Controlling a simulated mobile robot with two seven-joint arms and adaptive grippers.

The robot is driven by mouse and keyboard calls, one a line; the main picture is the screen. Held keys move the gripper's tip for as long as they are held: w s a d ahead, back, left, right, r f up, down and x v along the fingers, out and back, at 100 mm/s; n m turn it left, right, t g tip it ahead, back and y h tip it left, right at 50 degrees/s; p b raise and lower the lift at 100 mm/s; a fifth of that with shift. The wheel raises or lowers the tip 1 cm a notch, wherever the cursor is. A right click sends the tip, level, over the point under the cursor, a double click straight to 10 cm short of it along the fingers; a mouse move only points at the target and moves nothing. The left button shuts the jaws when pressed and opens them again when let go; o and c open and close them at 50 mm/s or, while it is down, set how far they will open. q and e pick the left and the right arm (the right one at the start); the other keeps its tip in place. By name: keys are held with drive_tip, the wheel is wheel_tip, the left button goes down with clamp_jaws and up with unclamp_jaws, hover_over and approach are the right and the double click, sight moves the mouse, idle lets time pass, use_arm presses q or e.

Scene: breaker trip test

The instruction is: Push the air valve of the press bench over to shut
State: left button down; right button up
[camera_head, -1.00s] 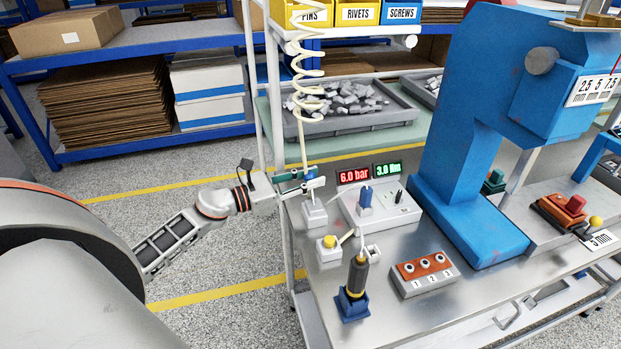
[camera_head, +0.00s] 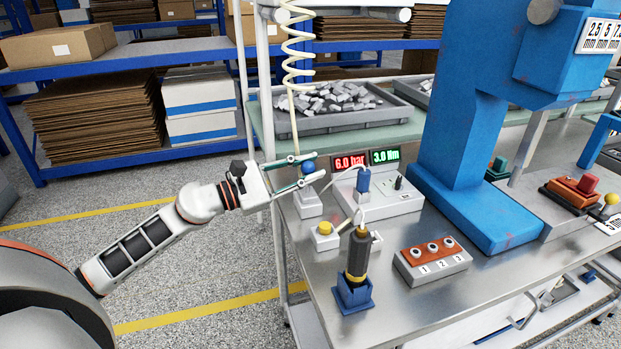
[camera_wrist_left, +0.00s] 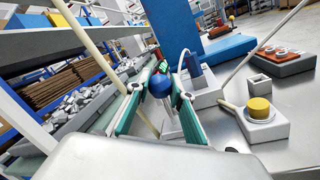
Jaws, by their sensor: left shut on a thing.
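The air valve shows as a pale block (camera_head: 308,205) near the left end of the press bench (camera_head: 400,290), with a blue ball knob (camera_head: 309,167) above it. My left gripper (camera_head: 309,170) reaches in from the left with its green-padded fingers shut on the blue knob. In the left wrist view the knob (camera_wrist_left: 160,86) sits between the two fingertips. The stem is partly hidden by the fingers, so its tilt is hard to tell. My right gripper is not in view.
A display box beside the valve reads 6.0 bar (camera_head: 350,161) and 3.0 Nm (camera_head: 384,157). A yellow button (camera_head: 325,228), a screwdriver in a blue holder (camera_head: 354,296) and a three-button box (camera_head: 433,262) stand nearby. A coiled hose (camera_head: 297,45) hangs behind the gripper.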

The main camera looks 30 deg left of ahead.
use_arm(q)
drive_tip(key=shift+s+d+f+m+b, duration=0.15)
drive_tip(key=shift+f+m+b, duration=0.15)
drive_tip(key=shift+f, duration=0.2)
drive_tip(key=shift+s+d+f+m+b, duration=0.1)
drive_tip(key=shift+d+f+m+b, duration=0.15)
drive_tip(key=shift+f, duration=0.2)
drive_tip(key=shift+s+d+m+b, duration=0.1)
drive_tip(key=shift+m+b, duration=0.25)
drive_tip(key=shift+b, duration=0.25)
drive_tip(key=m+b, duration=0.1)
drive_tip(key=s+d+m+b, duration=0.1)
drive_tip(key=m+b, duration=0.1)
drive_tip(key=shift+h, duration=0.4)
drive_tip(key=shift+s+d+r+m+b, duration=0.25)
drive_tip(key=shift+m+b, duration=0.35)
drive_tip(key=shift+b, duration=0.2)
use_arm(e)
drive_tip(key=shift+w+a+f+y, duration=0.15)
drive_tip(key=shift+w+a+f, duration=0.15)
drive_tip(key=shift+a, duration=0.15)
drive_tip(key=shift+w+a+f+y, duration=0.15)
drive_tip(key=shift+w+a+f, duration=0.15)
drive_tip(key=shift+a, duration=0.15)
use_arm(q)
drive_tip(key=shift+r, duration=0.15)
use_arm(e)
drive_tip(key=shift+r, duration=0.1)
